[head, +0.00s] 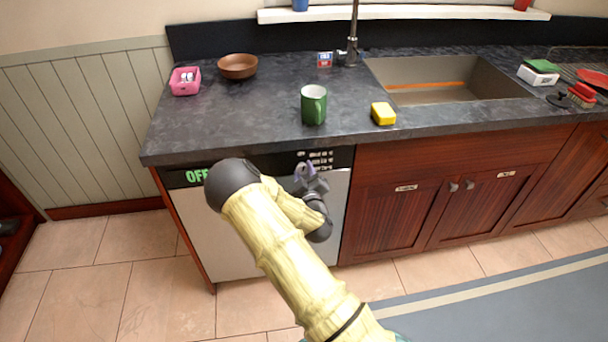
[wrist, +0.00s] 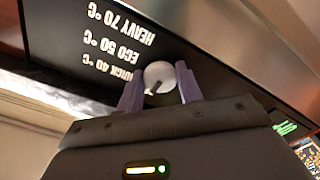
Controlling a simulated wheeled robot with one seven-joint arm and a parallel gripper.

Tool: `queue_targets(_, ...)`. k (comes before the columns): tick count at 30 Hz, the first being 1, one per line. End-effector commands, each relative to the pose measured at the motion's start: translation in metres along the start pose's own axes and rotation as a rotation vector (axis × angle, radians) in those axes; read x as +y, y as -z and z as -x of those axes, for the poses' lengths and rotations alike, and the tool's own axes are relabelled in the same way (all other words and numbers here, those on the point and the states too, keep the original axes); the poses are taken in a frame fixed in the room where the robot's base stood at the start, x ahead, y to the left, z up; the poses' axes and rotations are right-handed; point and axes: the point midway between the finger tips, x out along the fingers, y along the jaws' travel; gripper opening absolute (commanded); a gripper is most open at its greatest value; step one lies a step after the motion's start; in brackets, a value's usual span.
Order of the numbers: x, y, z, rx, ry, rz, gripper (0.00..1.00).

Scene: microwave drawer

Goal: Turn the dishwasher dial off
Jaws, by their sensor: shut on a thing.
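The dishwasher (head: 190,215) stands under the left part of the counter, with a black control panel (head: 340,157) along its top. Green letters reading "OFF" show at the panel's left end. The round, pale dial (wrist: 158,76) with a dark pointer mark shows in the wrist view, with labels for heavy, eco and quick beside it. My gripper (head: 308,172) is at the panel, and in the wrist view its purple fingers (wrist: 160,92) are shut on the dial, one on each side. In the head view my gripper hides the dial.
The sink (head: 440,80) lies to the right. The floor (head: 115,260) to the left is clear.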

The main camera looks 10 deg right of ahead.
Motion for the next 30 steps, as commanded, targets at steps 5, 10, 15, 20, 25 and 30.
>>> queue_targets(5,-0.0008,-0.0002,0.0003,0.000,0.002,0.069,0.13)
queue_targets(10,-0.0007,0.0001,0.0003,0.000,0.002,0.095,0.13)
queue_targets(15,-0.0007,0.0002,0.0003,0.000,0.002,0.099,0.13)
queue_targets(20,-0.0008,0.0001,0.0003,0.000,0.002,0.098,0.13)
queue_targets(25,-0.0006,0.0001,0.0003,0.000,0.002,0.097,0.57)
queue_targets(30,-0.0003,0.0000,0.0002,0.000,0.001,0.097,0.57)
